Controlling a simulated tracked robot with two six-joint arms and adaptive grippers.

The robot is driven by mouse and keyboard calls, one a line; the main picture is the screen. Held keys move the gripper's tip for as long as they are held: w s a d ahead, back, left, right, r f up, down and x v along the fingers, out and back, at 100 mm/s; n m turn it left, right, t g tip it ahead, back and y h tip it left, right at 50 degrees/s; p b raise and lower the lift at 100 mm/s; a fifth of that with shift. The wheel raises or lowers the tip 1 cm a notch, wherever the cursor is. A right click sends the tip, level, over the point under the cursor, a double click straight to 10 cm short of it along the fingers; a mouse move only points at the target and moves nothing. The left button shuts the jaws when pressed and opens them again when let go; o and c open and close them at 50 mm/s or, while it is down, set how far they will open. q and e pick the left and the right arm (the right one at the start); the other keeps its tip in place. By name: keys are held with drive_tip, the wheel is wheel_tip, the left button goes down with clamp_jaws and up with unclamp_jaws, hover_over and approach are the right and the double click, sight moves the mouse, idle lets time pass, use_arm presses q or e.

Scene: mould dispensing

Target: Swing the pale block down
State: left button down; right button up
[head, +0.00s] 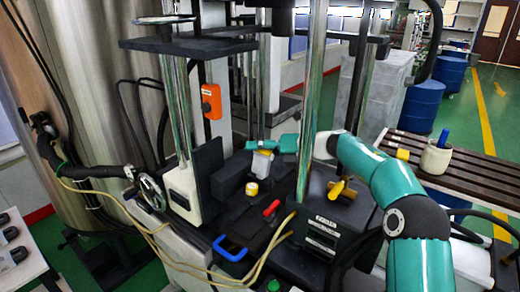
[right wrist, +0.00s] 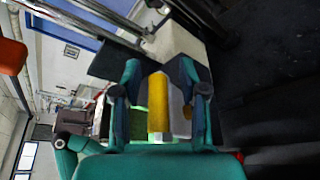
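The pale block (head: 262,165) stands near the middle of the head view, in the dark machine between the metal columns. My right gripper (head: 268,147) reaches in from the right, behind a front column, with its fingers at the top of this block. In the right wrist view a pale block (right wrist: 175,100) with a yellow bar (right wrist: 158,105) beside it lies between the two parted fingers of my right gripper (right wrist: 160,75). Whether both fingers press on it I cannot tell. My left gripper is not in view.
Upright metal columns (head: 308,110) stand close around the block. A yellow cylinder (head: 251,188), a red handle (head: 271,208) and a blue handle (head: 230,248) are below it. An orange box (head: 211,101) hangs behind. A slatted bench (head: 470,170) with a pale cup (head: 435,158) is at right.

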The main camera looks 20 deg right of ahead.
clamp_jaws()
